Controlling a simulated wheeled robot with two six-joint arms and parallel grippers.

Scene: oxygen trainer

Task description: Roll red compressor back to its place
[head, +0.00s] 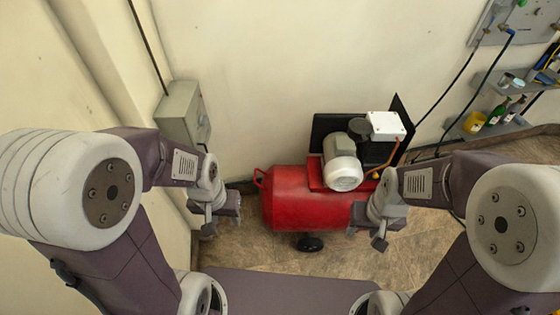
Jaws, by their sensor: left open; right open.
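The red compressor (300,205) stands on the floor near the back wall, its tank lying lengthwise across the view. A grey-white motor (342,168) and a white box (386,125) sit on top, and a black wheel (310,243) shows below. A red handle (260,178) sticks out at its left end. My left gripper (222,218) is open, just left of that end, apart from the handle. My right gripper (370,228) is open at the right part of the tank and hides that end. I cannot tell whether it touches the tank.
A grey wall box (182,115) is on the left with a conduit above. Shelves (490,125) with bottles and a yellow cup (474,122) are at the right. Dark hoses (445,92) hang down behind the compressor. Bare floor (270,256) lies in front of the compressor.

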